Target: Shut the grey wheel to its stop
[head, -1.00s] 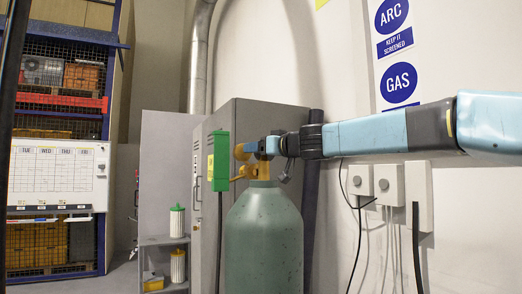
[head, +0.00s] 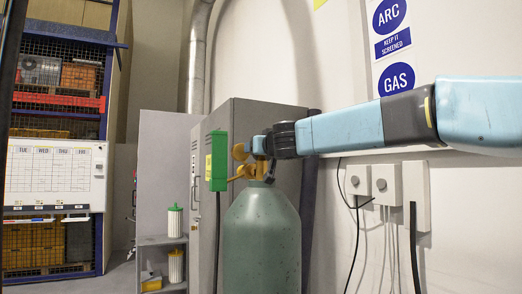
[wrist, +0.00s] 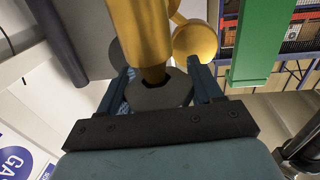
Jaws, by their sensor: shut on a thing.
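The grey wheel (wrist: 160,92) is a dark, faceted knob at the end of a brass valve stem (wrist: 140,35) in the wrist view. My gripper (wrist: 160,88) has one finger on each side of it and is shut on it. In the head view my gripper (head: 264,146) is at the brass valve (head: 250,170) on top of a green-grey gas cylinder (head: 262,240). There the wheel is hidden by my gripper, and its turn angle cannot be told.
A green box (head: 218,160) hangs just left of the valve and also shows close by in the wrist view (wrist: 255,40). A grey cabinet (head: 260,115) stands behind. Wall sockets (head: 386,184) with cables are on the right, below my arm.

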